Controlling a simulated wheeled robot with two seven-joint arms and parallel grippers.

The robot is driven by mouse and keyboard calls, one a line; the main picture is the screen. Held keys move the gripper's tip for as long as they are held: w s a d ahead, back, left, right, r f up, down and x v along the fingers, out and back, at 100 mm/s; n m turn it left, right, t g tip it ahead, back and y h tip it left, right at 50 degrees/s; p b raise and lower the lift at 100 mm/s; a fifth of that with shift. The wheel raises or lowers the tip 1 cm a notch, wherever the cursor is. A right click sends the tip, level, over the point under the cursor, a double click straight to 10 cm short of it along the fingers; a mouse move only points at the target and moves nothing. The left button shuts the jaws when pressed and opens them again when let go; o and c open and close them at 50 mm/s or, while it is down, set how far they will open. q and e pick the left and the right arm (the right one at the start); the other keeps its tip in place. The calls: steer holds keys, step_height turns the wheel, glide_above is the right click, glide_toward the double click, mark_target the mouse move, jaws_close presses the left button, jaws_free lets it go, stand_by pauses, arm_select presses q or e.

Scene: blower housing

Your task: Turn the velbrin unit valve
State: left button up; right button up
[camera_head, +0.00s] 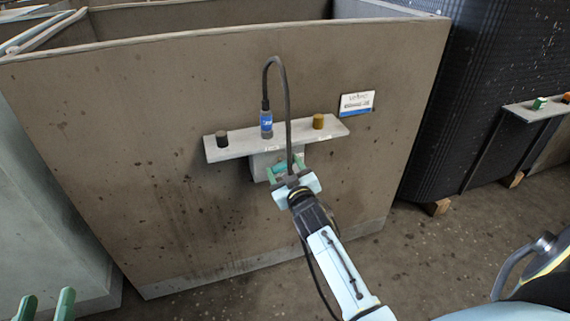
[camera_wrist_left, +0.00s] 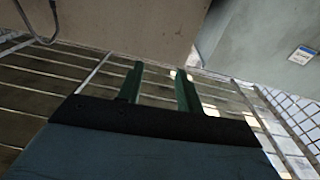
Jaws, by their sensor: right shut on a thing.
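A large brown box-shaped unit (camera_head: 150,110) stands in the middle of the head view. Its white and blue label (camera_head: 357,104) is too small to read surely. A grey shelf (camera_head: 235,146) on its front carries a black knob (camera_head: 222,139), a blue connector (camera_head: 266,124) with a dark looping hose, and an orange knob (camera_head: 318,121). My right gripper (camera_head: 284,171) is just below the shelf, shut on a small teal part, seemingly the valve handle; the fingers partly hide it. My left gripper (camera_head: 46,304) is open and empty at the lower left; its parted fingers show in the left wrist view (camera_wrist_left: 160,88).
A black ribbed unit (camera_head: 480,90) with its own small shelf (camera_head: 535,109) stands on the right. A grey-green unit (camera_head: 45,220) stands on the left. The speckled floor (camera_head: 420,250) is clear in front of the black unit.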

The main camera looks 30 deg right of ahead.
steer(key=n+p, duration=0.1)
steer(key=n, duration=0.4)
steer(key=shift+n+p, duration=0.3)
steer(key=shift+p, duration=0.05)
steer(key=shift+a+n, duration=0.1)
steer(key=shift+n, duration=0.7)
steer(key=shift+f+n, duration=0.1)
steer(key=shift+n, duration=2.2)
arm_select(q)
step_height(320, 180, down, 8)
steer(key=s+a+g+y, duration=0.2)
steer(key=g, duration=0.3)
steer(key=shift+a+g, duration=0.15)
steer(key=shift+g, duration=0.25)
arm_select(e)
steer(key=shift+n, duration=0.3)
steer(key=o, duration=1)
